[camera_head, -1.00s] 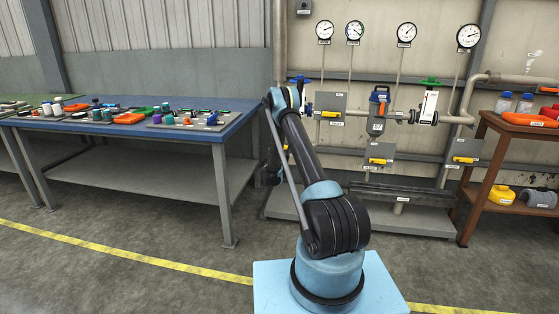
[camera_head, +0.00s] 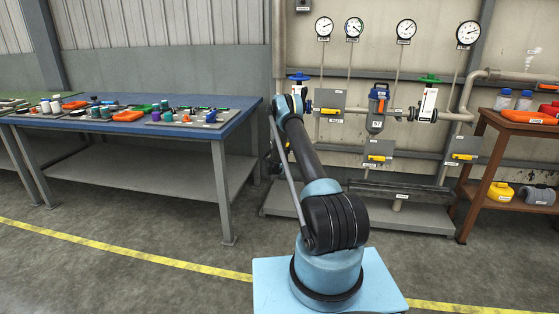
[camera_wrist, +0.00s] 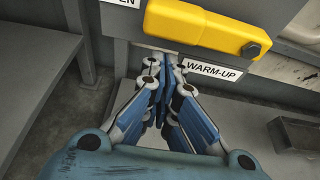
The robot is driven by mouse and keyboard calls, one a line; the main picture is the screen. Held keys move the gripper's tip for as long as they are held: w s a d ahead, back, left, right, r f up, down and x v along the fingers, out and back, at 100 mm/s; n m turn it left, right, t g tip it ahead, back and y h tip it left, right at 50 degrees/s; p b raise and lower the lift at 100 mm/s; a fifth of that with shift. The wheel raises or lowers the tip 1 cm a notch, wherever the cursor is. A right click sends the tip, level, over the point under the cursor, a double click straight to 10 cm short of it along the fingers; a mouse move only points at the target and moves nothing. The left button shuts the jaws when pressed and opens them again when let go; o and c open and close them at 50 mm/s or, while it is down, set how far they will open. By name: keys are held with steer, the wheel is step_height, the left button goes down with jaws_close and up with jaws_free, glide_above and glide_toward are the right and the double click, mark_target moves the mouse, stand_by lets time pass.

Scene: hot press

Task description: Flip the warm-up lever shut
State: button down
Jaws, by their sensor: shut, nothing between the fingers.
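In the wrist view, a yellow lever (camera_wrist: 195,25) lies across the top, sloping slightly down to the right, with a dark round bolt at its right end. A white "WARM-UP" label (camera_wrist: 212,69) sits on the grey panel below it. A cut-off label ending in "EN" (camera_wrist: 122,3) shows at the upper left. My gripper (camera_wrist: 166,66) is shut and empty, its fingertips just below the lever. Whether they touch the panel or lever I cannot tell. In the head view my arm hides the gripper and this lever.
In the head view, a pipe stand (camera_head: 420,219) carries other yellow levers (camera_head: 377,158), a green-handled valve (camera_head: 429,78) and gauges. A blue workbench (camera_head: 185,127) stands left, a brown shelf (camera_head: 487,180) right. Floor in front is clear.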

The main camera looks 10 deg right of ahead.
steer(key=shift+r, duration=0.7)
steer(key=shift+a, duration=0.15)
steer(key=shift+r+m, duration=0.2)
steer(key=shift+m, duration=0.1)
